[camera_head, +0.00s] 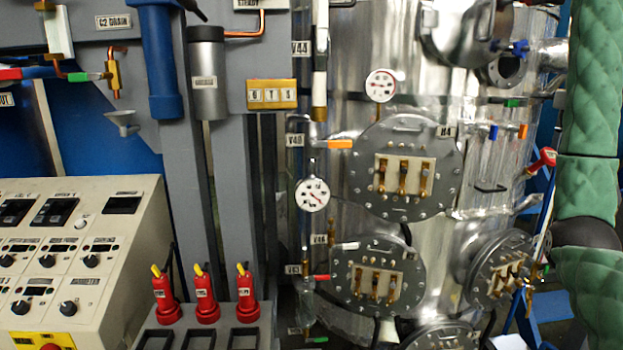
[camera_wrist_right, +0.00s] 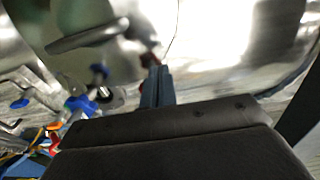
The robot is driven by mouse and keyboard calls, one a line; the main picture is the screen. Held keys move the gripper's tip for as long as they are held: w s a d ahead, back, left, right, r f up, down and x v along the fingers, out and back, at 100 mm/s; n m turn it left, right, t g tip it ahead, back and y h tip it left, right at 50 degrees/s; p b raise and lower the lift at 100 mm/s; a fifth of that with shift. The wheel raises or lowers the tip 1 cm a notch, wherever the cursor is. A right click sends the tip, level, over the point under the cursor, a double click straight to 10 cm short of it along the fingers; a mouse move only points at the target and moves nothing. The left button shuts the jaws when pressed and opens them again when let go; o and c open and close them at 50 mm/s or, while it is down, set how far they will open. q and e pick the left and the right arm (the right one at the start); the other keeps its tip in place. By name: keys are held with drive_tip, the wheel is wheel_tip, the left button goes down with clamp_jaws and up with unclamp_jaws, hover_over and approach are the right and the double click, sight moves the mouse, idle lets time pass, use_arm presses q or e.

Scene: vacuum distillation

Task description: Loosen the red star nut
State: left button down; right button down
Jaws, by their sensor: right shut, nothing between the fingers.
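No star-shaped nut can be made out for certain. In the head view a small red knob (camera_head: 543,158) sits on a fitting at the right side of the steel vessel; its shape is too small to tell. In the right wrist view my right gripper (camera_wrist_right: 155,72) is shut and empty, its narrow grey-blue fingers pointing at shiny metal. A small dark reddish piece (camera_wrist_right: 149,59) shows at or just beyond the fingertips; I cannot tell whether they touch.
The steel vessel (camera_head: 348,80) has bolted round ports and gauges. A control panel (camera_head: 70,240) and red extinguisher-like bottles (camera_head: 206,300) stand at left. Blurred blue fittings (camera_wrist_right: 80,104) lie left of my right gripper.

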sight(524, 2)
drive_tip(key=shift+d+f, duration=0.2)
drive_tip(key=shift+d, duration=0.1)
idle(1.1)
drive_tip(key=shift+f+b, duration=1.35)
drive_tip(key=shift+b, duration=0.4)
drive_tip(key=shift+a+f+b, duration=0.2)
drive_tip(key=shift+f+b, duration=0.1)
drive_tip(key=shift+b, duration=0.1)
idle(0.4)
